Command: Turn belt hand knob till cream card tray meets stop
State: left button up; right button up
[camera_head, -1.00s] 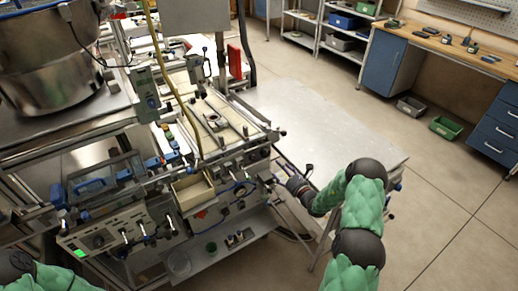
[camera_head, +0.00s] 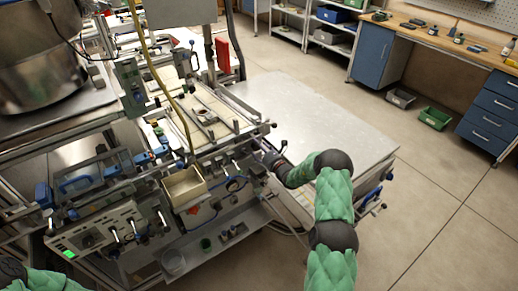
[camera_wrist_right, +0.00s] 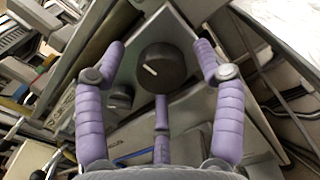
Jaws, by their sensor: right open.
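The hand knob (camera_wrist_right: 166,70) is black and round with a white mark line, on a grey plate in the right wrist view. My right gripper (camera_wrist_right: 160,62) is open, its purple fingers spread around the knob; I cannot tell whether any touches it. In the head view my right gripper (camera_head: 264,158) is at the machine's right front corner, and the knob is hidden there. The pale belt bed (camera_head: 212,107) runs along the machine top with a small fitting on it. A cream open box (camera_head: 183,188) is at the front; I cannot tell whether it is the card tray.
A second, smaller dark knob (camera_wrist_right: 119,97) sits left of the hand knob. A bare metal table (camera_head: 310,118) stands right of the machine. A control panel with a green light (camera_head: 69,254) is at front left. Open floor lies to the right.

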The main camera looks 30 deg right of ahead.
jog(key=c, duration=1.1)
jog(key=shift+r, duration=0.1)
jog(key=shift+c, duration=0.3)
